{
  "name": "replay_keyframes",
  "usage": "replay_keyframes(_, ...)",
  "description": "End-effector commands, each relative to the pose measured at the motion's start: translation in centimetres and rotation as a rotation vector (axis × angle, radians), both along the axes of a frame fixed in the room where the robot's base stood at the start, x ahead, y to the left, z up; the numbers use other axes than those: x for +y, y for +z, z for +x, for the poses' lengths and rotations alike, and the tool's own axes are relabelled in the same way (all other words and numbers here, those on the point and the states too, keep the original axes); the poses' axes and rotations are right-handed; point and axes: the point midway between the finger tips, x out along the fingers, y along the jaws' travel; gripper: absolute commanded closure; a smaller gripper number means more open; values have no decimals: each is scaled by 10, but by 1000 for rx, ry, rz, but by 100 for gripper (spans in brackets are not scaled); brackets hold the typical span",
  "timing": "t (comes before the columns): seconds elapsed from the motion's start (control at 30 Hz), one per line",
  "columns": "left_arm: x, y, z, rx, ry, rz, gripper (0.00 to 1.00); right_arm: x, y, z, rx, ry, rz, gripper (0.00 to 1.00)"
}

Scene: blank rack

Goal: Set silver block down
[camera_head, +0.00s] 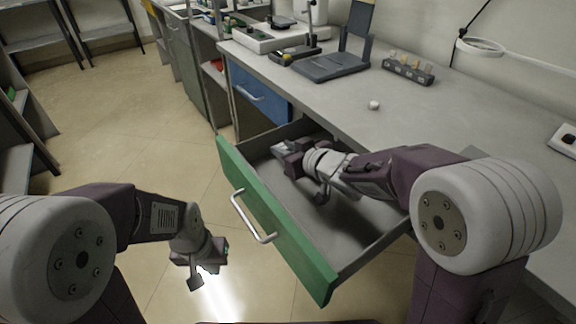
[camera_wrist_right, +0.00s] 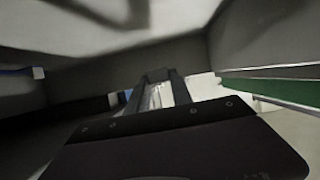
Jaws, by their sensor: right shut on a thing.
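The green-fronted drawer (camera_head: 262,222) is pulled out from under the worktop, with a silver handle on its front. My right gripper (camera_head: 281,149) reaches into the drawer, near its far inner side. In the right wrist view, the right gripper (camera_wrist_right: 155,84) is shut on a small pale piece, the silver block (camera_wrist_right: 155,97), mostly hidden between the dark fingers. Whether the block touches the drawer floor cannot be told. My left gripper (camera_head: 205,267) hangs over the floor, left of the drawer front; its jaw gap is unclear.
The worktop (camera_head: 440,110) carries a small white item (camera_head: 374,105), a rack of vials (camera_head: 407,67) and a grey device (camera_head: 333,65). A blue drawer (camera_head: 258,92) is shut beyond the open one. The drawer's near part looks clear.

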Motion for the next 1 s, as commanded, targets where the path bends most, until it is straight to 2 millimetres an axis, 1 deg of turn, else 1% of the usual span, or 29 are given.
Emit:
replay_keyframes(0.03, 0, -11, 0, 0, 0, 0, 100, 0, -14, 0, 3, 0, -1, 100)
replay_keyframes(0.1, 0, -23, 0, 0, 0, 0, 100, 0, -29, 0, 4, -1, -1, 100)
replay_keyframes(0.17, 0, -30, 0, 0, 0, 0, 100, 0, -37, 0, 3, -1, 0, 100)
replay_keyframes(0.3, 0, -25, 0, 0, 0, 0, 100, 0, -33, 0, 1, 0, 1, 100)
replay_keyframes(0.4, 0, -25, 0, 0, 0, 0, 100, 0, -33, 0, 1, 0, 0, 100)
replay_keyframes(0.8, 0, -34, 0, 0, 0, 0, 100, 0, -46, 0, 1, 0, 0, 100)
replay_keyframes(0.9, 0, -33, 0, 0, 0, 0, 100, 0, -45, 0, 1, 0, 0, 100)
replay_keyframes(0.93, 0, -33, 0, 0, 0, 0, 100, 0, -45, 0, 2, 0, 0, 65)
replay_keyframes(0.97, 0, -33, 0, 0, 0, 0, 100, 0, -45, 0, 2, 0, 0, 57)
replay_keyframes(1.0, 0, -33, 0, 0, 0, 0, 100, 0, -45, 0, 2, 0, 0, 51)
